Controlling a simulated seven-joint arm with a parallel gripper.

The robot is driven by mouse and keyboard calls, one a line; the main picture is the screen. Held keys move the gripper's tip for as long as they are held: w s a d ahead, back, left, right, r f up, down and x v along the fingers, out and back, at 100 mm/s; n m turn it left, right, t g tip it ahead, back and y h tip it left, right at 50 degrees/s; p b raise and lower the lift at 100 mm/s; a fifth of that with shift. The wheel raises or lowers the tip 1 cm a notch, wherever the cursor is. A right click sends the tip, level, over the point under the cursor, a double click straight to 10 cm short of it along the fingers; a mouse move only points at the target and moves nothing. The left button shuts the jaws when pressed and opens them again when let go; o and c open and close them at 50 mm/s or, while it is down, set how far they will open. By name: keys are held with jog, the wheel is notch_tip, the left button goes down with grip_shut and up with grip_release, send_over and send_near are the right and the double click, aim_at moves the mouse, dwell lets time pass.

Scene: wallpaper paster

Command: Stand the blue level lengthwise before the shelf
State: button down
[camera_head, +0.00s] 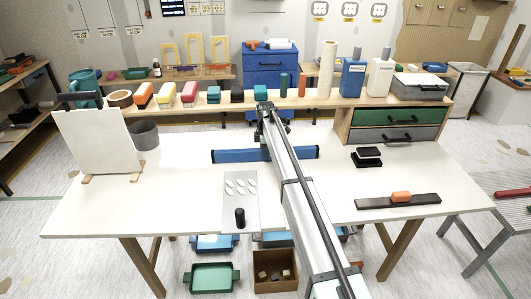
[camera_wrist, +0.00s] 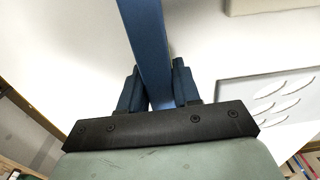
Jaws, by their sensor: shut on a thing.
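The blue level (camera_head: 235,156) is a long blue bar with dark ends. In the head view it runs left to right across the middle of the white table, in front of the shelf (camera_head: 215,103) and apart from it. My arm covers the level's middle and hides my gripper there. In the wrist view the level (camera_wrist: 147,35) passes between the two blue fingers of my gripper (camera_wrist: 158,88), which is shut on it. I cannot tell whether the level touches the table.
A grey plate with pale ovals (camera_head: 240,188) and a black knob lies just before the level. A white board (camera_head: 97,142) stands at the left. A black block (camera_head: 367,156) and a dark bar with an orange grip (camera_head: 398,201) lie at the right. The shelf holds several items.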

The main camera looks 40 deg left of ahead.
jog(key=shift+f, duration=0.15)
jog(key=c, duration=0.8)
grip_release()
notch_tip(320, 180, up, 12)
jog(key=shift+r, duration=0.15)
jog(key=shift+o, duration=0.4)
